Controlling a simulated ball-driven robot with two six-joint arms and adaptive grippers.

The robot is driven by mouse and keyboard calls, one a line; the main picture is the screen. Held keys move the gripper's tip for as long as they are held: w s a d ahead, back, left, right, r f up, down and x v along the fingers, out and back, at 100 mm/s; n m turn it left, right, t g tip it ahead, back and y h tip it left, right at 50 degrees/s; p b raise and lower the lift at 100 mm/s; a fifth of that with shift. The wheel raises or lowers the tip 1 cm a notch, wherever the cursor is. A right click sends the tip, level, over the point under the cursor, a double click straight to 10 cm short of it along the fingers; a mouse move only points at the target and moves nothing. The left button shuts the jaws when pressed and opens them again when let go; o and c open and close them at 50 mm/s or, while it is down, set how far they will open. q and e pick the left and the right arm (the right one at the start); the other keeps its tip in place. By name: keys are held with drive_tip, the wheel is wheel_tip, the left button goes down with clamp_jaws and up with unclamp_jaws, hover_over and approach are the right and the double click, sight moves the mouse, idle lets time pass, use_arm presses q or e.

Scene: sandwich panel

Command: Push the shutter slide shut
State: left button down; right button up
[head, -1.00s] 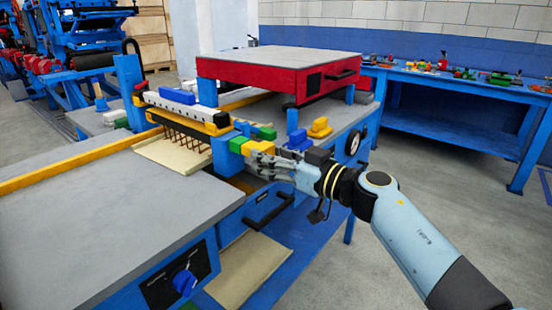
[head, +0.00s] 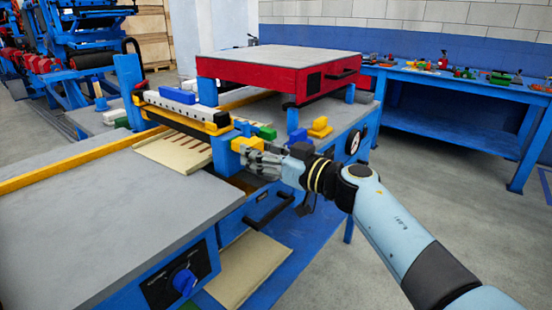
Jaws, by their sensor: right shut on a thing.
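The shutter slide shows as a bar whose yellow end block (head: 245,146) sticks out at the right side of the blue-framed press. The block sits close against the blue side post (head: 226,158). My right gripper (head: 262,161) is at the yellow block, with its fingers shut on it. The fingers hide part of the block, and the rest of the slide inside the press is hidden. My left gripper is not in view.
A red box with a grey top (head: 280,72) stands behind on blue legs. A cream panel (head: 178,153) lies under the press, with brown prongs over it. Green, blue and yellow (head: 320,127) blocks lie near the wrist. A grey table (head: 110,228) fills the left front.

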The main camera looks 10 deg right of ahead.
drive_tip(key=o, duration=0.9)
drive_tip(key=shift+o, duration=0.2)
drive_tip(key=p+v, duration=0.4)
drive_tip(key=v, duration=0.5)
drive_tip(key=shift+p, duration=0.35)
